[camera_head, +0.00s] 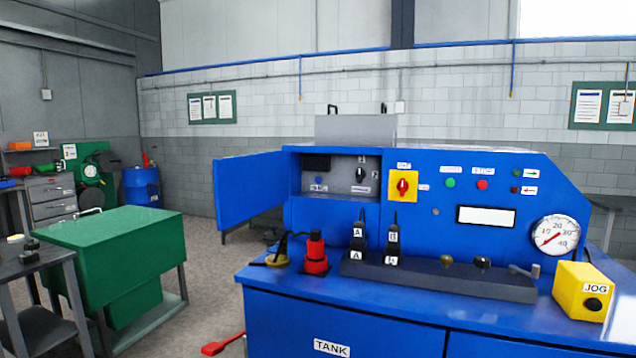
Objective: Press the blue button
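A small blue button (318,180) sits at the left of the recessed compartment (342,189) in the blue machine (410,215). The blue door (249,187) of this compartment stands swung open to the left, so the button is uncovered. A black rotary switch (360,174) is to the right of the button, and a dark display (316,162) is above it. Neither of my grippers shows in this view.
The upper panel has a yellow-plated rotary switch (403,185), a green button (450,182), a red button (482,185) and a gauge (555,235). A green cabinet (118,240) stands left.

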